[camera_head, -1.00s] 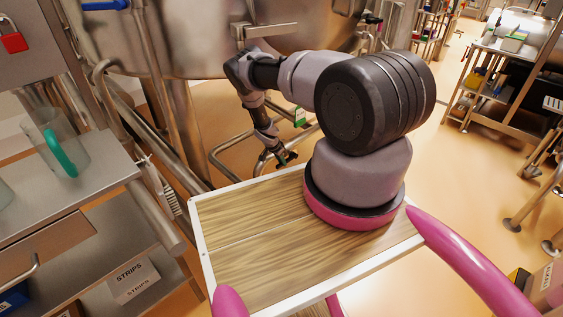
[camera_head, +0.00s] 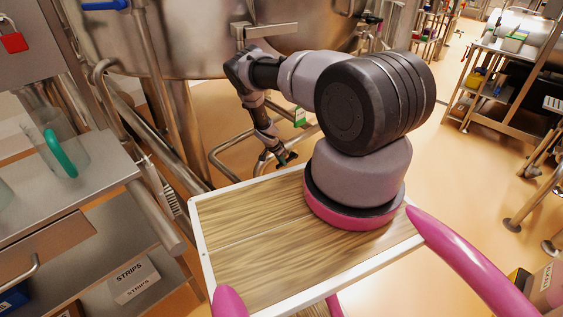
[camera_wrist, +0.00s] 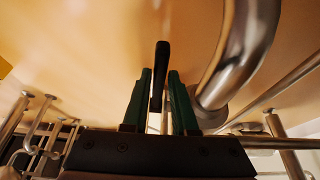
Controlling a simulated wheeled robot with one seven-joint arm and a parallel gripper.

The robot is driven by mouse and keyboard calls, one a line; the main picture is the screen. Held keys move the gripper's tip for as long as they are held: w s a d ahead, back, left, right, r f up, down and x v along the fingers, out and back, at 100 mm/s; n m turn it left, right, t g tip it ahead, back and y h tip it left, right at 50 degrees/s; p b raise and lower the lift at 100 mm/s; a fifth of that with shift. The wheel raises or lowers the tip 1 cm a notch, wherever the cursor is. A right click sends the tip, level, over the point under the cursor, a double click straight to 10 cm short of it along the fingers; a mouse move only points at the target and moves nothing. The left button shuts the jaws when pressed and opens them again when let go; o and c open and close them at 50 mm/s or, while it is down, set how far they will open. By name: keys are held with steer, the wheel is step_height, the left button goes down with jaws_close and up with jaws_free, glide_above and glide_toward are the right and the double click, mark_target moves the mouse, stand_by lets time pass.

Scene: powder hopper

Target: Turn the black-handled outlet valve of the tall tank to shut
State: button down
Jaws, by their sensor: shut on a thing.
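The tall steel tank (camera_head: 180,40) fills the top left of the head view. The black valve handle (camera_wrist: 162,62) stands upright between the green fingers of my gripper (camera_wrist: 159,95) in the wrist view. The gripper is shut on the handle, whose tip sticks out beyond the fingers. In the head view my gripper (camera_head: 285,160) is low, just beyond the wooden deck. The handle cannot be made out there, and the valve body is mostly hidden.
A curved steel pipe (camera_wrist: 240,55) runs close to the right finger in the wrist view. Floor-level frame tubes (camera_head: 232,143) surround the gripper. A steel bench (camera_head: 90,185) with a green-handled jug (camera_head: 65,150) stands at left. Open floor (camera_head: 460,205) lies at right.

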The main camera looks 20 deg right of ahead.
stand_by(0.6)
steer(key=shift+d+r+y, duration=0.25)
steer(key=shift+r+y, duration=0.15)
steer(key=shift+w+d+r+g+y, duration=0.15)
steer(key=shift+r+g+y, duration=0.55)
steer(key=shift+y, duration=0.3)
steer(key=c, duration=0.7)
jaws_free()
steer(key=shift+r, duration=0.1)
steer(key=shift+r, duration=0.1)
step_height(320, 180, up, 10)
steer(key=a, duration=0.1)
steer(key=shift+s+r, duration=0.2)
steer(key=shift+r, duration=0.05)
